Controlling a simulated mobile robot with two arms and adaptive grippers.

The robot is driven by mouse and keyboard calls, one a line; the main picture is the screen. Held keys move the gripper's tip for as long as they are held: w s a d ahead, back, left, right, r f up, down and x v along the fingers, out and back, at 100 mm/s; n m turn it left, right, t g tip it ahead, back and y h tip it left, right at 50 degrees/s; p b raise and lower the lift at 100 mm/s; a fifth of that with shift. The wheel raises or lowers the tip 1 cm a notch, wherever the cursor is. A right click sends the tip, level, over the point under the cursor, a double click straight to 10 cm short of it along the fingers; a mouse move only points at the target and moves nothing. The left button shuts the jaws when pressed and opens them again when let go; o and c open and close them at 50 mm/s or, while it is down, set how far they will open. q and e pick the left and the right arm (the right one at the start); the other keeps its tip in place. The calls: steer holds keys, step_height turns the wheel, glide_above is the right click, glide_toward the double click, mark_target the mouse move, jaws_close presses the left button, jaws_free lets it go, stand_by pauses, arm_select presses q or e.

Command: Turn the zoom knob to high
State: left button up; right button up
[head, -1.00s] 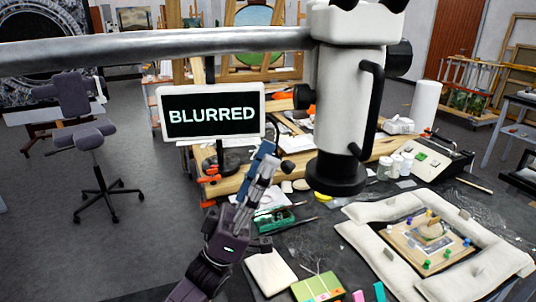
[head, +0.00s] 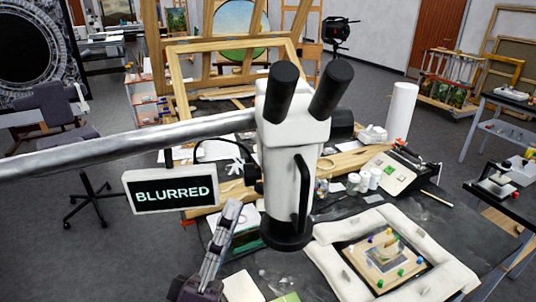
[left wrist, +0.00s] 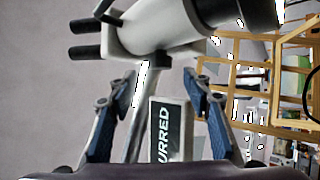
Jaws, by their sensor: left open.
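A white stereo microscope (head: 288,150) with two black eyepieces hangs from a grey metal boom arm (head: 120,148) over the table. A black knob (head: 341,124) sticks out on its right side and a smaller dark knob (head: 252,174) shows on its left. I cannot tell which is the zoom knob, and no markings are readable. A screen (head: 170,188) left of it reads "BLURRED". My left gripper (head: 231,208) is low and left of the microscope, apart from it. In the left wrist view the gripper (left wrist: 162,88) is open and empty, with the microscope (left wrist: 160,32) beyond.
A padded white frame (head: 330,262) surrounds a small panel with coloured pegs on the dark table. A white roll (head: 400,112), white jars (head: 364,181) and a keyed device (head: 390,170) stand at the back right. Wooden easels (head: 215,50) stand behind.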

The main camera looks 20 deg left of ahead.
mark_target(245, 174)
arm_select(q)
steer(key=p+x, duration=0.4)
steer(key=x, duration=0.3)
steer(key=shift+w+a+r+p, duration=0.1)
steer(key=shift+w+r+p, duration=0.15)
steer(key=shift+p, duration=0.05)
